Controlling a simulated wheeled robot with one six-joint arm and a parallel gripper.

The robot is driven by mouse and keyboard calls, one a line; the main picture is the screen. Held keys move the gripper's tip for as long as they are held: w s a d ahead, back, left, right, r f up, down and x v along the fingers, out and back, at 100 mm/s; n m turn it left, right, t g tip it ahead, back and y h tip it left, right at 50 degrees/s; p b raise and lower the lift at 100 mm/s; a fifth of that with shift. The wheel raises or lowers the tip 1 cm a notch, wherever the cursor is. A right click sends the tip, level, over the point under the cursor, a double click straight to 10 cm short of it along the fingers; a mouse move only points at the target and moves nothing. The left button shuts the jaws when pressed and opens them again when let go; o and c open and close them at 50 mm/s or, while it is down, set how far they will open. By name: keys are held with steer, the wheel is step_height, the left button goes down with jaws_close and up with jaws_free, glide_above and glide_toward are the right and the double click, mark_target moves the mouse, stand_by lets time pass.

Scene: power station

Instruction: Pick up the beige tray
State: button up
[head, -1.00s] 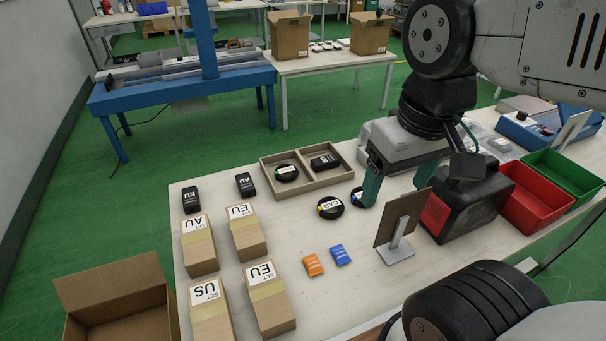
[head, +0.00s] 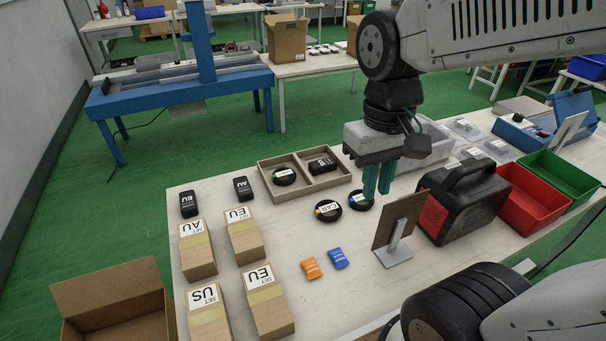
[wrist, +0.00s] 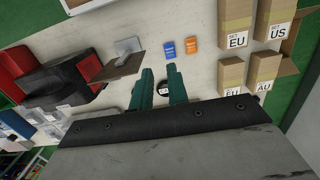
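The beige tray (head: 313,189) lies on the white worktable in the head view. It has two compartments: a black round coil (head: 284,177) is in the left one and a black box (head: 322,165) in the right one. My gripper (head: 378,192) hangs over the table, right of the tray and apart from it. Its teal fingers point down. In the wrist view my gripper (wrist: 159,70) has its fingers a little apart with nothing held between them. The tray does not show there.
Two black coils (head: 328,211) (head: 361,200) lie in front of the tray's right side. A brown panel on a stand (head: 399,222), a black and red machine (head: 462,203) and a red bin (head: 530,198) stand to the right. Cartons (head: 245,236) stand front left.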

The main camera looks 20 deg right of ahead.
steer(key=w+f, duration=0.6)
steer(key=w, duration=0.6)
steer(key=t, duration=0.3)
glide_toward(304, 167)
steer(key=shift+s+a+f, duration=0.15)
steer(key=shift+s+f, duration=0.55)
steer(key=shift+s, duration=0.05)
steer(key=shift+w+r+t, duration=0.1)
steer(key=shift+w+t, duration=0.2)
steer(key=shift+t, duration=0.1)
steer(key=x, duration=0.7)
steer(key=shift+w+f, duration=0.3)
jaws_close()
